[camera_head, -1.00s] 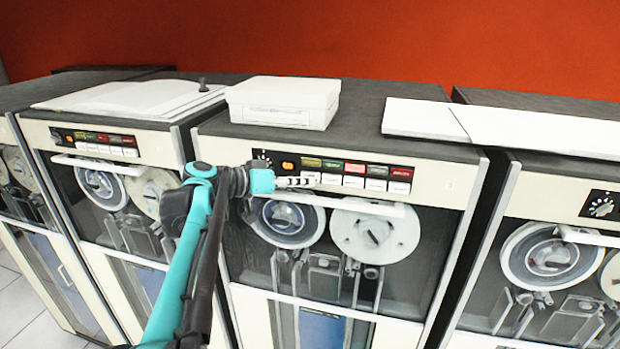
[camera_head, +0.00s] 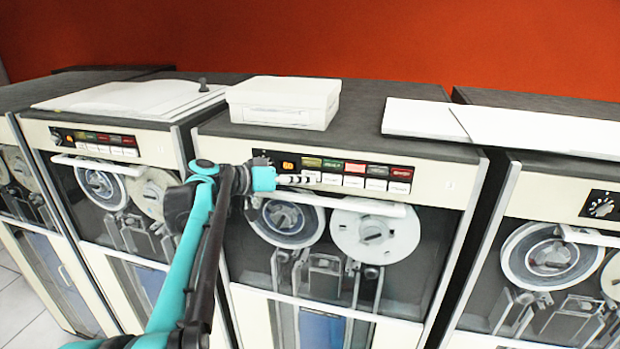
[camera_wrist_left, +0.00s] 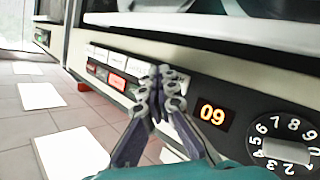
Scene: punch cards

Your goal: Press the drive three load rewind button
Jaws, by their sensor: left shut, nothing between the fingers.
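The middle tape drive (camera_head: 452,186), marked 3, has a control strip with a row of coloured indicators (camera_head: 355,168) above white buttons (camera_head: 376,184). The button labels are too small to read. My left gripper (camera_head: 308,180) is shut and empty, its fingertips in front of the leftmost white button. In the left wrist view my gripper (camera_wrist_left: 165,72) is shut against the strip's white and red keys (camera_wrist_left: 117,82). It hides part of the row. Whether the tips touch a button, I cannot tell. My right gripper is not in view.
A white handle bar (camera_head: 365,207) crosses below the strip. A white box (camera_head: 283,100) lies on top. Similar drives stand left (camera_head: 155,146) and right (camera_head: 545,208).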

